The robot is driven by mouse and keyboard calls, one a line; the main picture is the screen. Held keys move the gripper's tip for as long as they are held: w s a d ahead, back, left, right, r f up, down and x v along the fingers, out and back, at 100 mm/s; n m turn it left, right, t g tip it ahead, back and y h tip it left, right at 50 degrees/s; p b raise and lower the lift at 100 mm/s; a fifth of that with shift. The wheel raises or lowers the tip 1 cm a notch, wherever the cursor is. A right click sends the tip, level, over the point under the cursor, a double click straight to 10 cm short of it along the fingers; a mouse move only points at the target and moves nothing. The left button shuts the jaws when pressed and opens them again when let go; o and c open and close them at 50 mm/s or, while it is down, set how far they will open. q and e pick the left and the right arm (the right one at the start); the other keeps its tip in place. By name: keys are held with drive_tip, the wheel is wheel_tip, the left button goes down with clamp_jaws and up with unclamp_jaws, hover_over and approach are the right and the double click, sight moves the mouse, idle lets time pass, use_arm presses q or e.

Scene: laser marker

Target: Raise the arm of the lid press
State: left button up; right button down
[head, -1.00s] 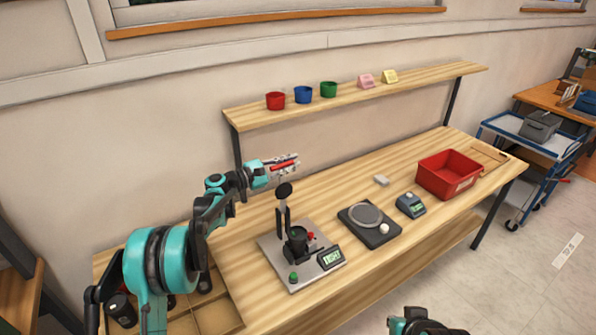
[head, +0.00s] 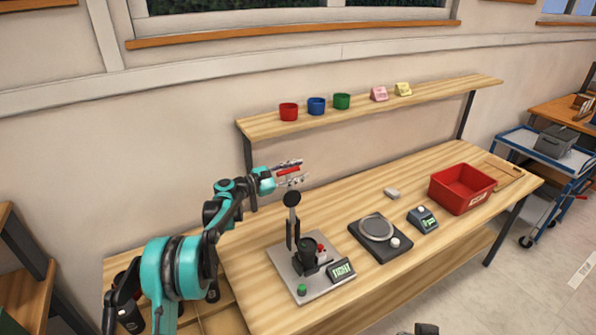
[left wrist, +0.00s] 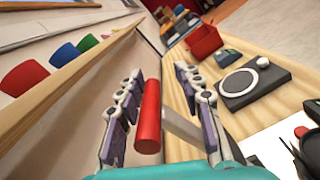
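The lid press (head: 308,258) stands on a grey plate on the workbench. Its arm (head: 291,228) is upright, leaning slightly, with a round black knob (head: 291,199) at the top. My left gripper (head: 297,172) is just above and behind the knob, apart from it, with its fingers spread. A red cylinder (left wrist: 148,118) and a pale bar (left wrist: 184,130) show between the fingers in the left wrist view. I cannot tell whether the fingers touch the cylinder. Part of the press plate shows at the lower right there. My right gripper is not recognisable in view.
On the workbench (head: 400,180) are a small display (head: 341,271), a black round-topped device (head: 379,236), a small meter (head: 423,219) and a red bin (head: 462,188). A shelf (head: 370,105) with coloured cups runs behind. Bare bench lies behind the press.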

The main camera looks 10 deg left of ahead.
use_arm(q)
drive_tip(key=shift+s+r, duration=0.1)
drive_tip(key=v, duration=1.1)
drive_tip(key=shift+s+a, duration=0.2)
drive_tip(key=shift+a, duration=0.15)
